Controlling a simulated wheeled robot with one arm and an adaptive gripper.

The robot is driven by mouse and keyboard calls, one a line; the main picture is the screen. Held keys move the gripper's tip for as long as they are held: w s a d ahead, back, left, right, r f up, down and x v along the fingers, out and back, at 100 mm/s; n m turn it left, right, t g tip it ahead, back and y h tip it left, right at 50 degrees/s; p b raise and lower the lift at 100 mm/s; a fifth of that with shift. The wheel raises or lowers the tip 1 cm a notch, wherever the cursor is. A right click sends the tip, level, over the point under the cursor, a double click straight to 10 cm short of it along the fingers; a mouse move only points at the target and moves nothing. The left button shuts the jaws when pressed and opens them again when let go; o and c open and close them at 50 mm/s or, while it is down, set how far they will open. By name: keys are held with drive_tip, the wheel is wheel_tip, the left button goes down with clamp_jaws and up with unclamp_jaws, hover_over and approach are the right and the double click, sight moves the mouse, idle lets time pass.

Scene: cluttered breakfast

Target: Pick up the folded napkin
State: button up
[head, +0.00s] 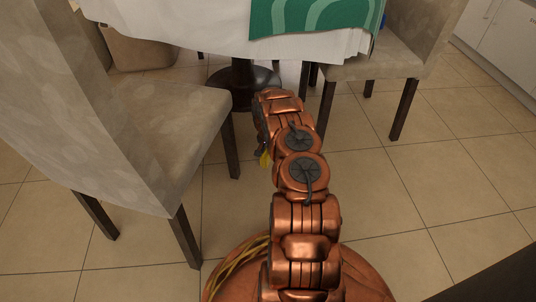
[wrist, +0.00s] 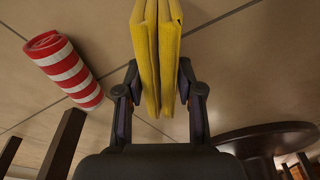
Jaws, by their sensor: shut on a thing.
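The folded napkin (wrist: 157,40) is yellow and shows several thick layers in the wrist view. My gripper (wrist: 160,72) is shut on it, with one finger on each side. The napkin's far end runs out of the top of the wrist view. In the head view only a small yellow piece of the napkin (head: 265,159) shows, to the left of my arm. My gripper is mostly hidden behind my arm there. Tiled floor lies behind the napkin.
A red-and-white striped cylinder (wrist: 66,70) shows left of the napkin in the wrist view. A table with a white cloth (head: 190,22) and green runner (head: 310,18) stands ahead on a dark round base (head: 243,82). Chairs stand left (head: 150,125) and right (head: 375,66).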

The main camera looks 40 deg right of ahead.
drive_tip(key=shift+r+p, duration=0.35)
drive_tip(key=shift+r, duration=0.15)
wheel_tip(320, 180, up, 3)
drive_tip(key=shift+s+a+p, duration=0.1)
drive_tip(key=shift+p, duration=0.95)
drive_tip(key=s+a+r+p, duration=0.1)
drive_tip(key=s+a+p, duration=0.3)
drive_tip(key=s+a, duration=0.5)
drive_tip(key=a, duration=0.3)
drive_tip(key=shift+s+a, duration=0.2)
drive_tip(key=shift+s, duration=0.05)
